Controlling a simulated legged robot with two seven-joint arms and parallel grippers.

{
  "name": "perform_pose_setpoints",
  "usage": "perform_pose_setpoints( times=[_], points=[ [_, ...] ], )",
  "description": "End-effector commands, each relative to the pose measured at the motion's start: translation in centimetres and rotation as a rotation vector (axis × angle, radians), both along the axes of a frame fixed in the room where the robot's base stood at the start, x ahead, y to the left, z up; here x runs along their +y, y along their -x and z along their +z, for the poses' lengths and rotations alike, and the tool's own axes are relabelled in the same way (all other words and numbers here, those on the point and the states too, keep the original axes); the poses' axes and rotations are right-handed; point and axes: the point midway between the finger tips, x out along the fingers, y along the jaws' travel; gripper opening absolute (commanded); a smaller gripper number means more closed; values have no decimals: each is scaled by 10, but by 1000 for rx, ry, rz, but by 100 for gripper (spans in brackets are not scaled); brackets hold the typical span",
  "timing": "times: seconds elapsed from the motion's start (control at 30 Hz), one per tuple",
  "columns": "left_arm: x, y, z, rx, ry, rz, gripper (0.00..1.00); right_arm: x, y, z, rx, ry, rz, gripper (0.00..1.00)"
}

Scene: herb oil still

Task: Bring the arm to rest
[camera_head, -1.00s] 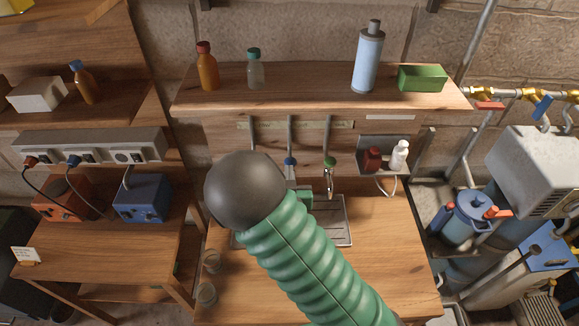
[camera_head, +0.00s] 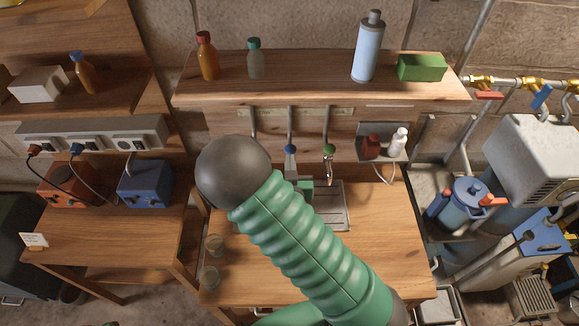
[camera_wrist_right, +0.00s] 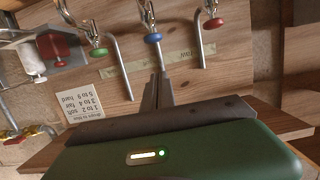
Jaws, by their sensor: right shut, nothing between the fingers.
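My right arm, in a ribbed green sleeve with a dark round joint, crosses the middle of the head view from the lower right. My right gripper (camera_wrist_right: 157,92) is shut and empty in the right wrist view, its dark fingers side by side. It points towards the wooden back board with the taps, apart from the shelf objects. In the head view most of it is hidden behind the arm; only part of its green body shows near the metal drain plate (camera_head: 330,208). My left gripper is not in view.
Hooked pipes with a blue knob (camera_head: 290,149) and a green knob (camera_head: 328,149) hang before the board; a red knob (camera_wrist_right: 213,23) shows in the wrist view. Glass jars (camera_head: 209,275) stand left of the arm. The bench (camera_head: 385,235) is clear on the right.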

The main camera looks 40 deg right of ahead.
Motion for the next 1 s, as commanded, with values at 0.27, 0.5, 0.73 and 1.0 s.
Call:
perform_pose_setpoints(
  times=[0.27,0.5,0.73,1.0],
  points=[
    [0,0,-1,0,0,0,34,1,-1,-3,5,-8,0,0],
    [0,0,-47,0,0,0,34,69,0,-94,304,-328,122,0],
    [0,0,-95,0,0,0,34,173,63,-131,818,-459,491,0],
    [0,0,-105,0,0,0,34,184,116,-122,1076,-383,623,0]
  ],
)
